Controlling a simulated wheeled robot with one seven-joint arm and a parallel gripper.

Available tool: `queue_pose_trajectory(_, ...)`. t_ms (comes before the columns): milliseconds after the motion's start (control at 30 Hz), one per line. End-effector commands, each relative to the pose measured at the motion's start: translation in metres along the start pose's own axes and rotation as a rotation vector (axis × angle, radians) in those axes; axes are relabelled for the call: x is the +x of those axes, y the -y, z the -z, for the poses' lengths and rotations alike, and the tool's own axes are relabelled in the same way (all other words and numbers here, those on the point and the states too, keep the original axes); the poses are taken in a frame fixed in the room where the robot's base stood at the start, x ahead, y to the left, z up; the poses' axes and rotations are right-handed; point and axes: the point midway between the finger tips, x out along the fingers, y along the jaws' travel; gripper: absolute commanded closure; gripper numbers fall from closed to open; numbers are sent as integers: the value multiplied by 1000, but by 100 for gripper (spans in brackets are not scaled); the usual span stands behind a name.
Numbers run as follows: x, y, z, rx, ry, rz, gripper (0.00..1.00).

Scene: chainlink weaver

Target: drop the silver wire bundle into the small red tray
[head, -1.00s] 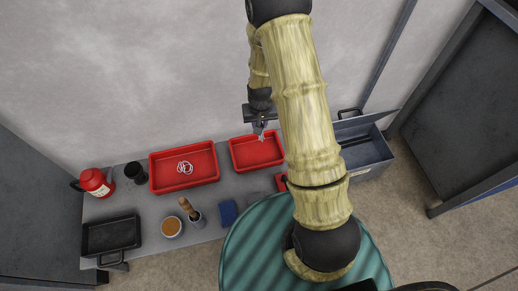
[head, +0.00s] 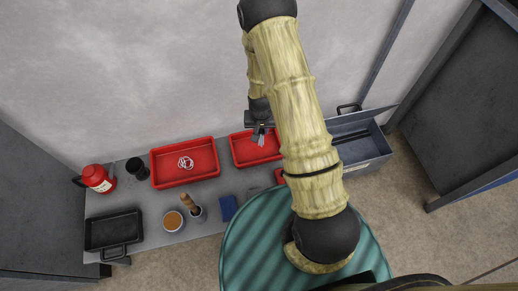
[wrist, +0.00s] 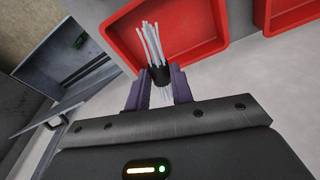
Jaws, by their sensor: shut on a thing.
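My gripper (head: 260,128) is shut on the silver wire bundle (head: 261,140). In the wrist view the fingers (wrist: 157,84) close around the bundle's black band, and thin silver wires (wrist: 151,42) fan out beyond it. The smaller red tray (head: 238,164) stands on the bench to the right of a larger red tray (head: 160,186). In the head view the bundle shows over the smaller tray. In the wrist view this tray (wrist: 216,47) lies behind the wires, its floor bare where visible. My arm hides the tray's right end, and the bundle's height above it is unclear.
The larger tray holds a pale coil (head: 186,162). An open grey toolbox (head: 362,160) stands to the right. A red object (head: 280,176) is partly hidden by my arm. A blue block (head: 228,208), a tool cup (head: 197,213) and a black pan (head: 112,233) occupy the bench front.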

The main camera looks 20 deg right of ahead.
Motion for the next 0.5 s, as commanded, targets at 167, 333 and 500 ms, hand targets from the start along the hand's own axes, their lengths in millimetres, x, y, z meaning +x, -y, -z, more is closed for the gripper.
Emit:
queue_pose_trajectory(167,26,0,-4,0,0,0,100)
queue_pose_trajectory(333,34,0,-5,0,-1,0,100)
queue_pose_trajectory(500,33,0,-5,0,-1,0,100)
